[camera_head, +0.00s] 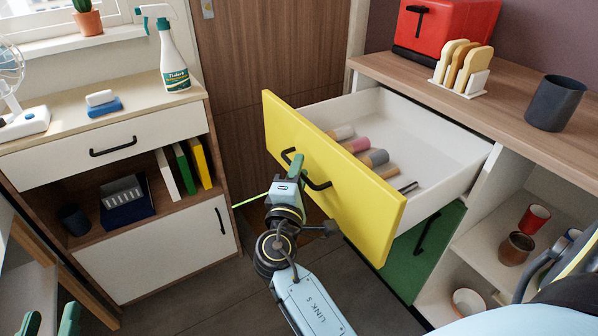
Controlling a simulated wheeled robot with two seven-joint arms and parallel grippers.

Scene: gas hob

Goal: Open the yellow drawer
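The yellow drawer (345,190) is pulled well out of the wooden-topped cabinet, and its white interior shows. Several small cylinders, among them a pink one (356,145), lie inside. Its black handle (318,184) is on the yellow front. My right gripper (292,166) is at the left part of this handle, with its green fingers around the bar and seemingly shut on it; the far finger is mostly hidden. My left gripper (50,321) shows only as two green fingers at the bottom left edge, apart and empty, away from the drawer.
A green door (425,250) with a black handle is below the drawer. Open shelves with cups (516,248) are at the right. A red toaster (445,28), toast rack (462,72) and dark cup (554,103) stand on the counter. A white-drawer cabinet (110,145) is at the left.

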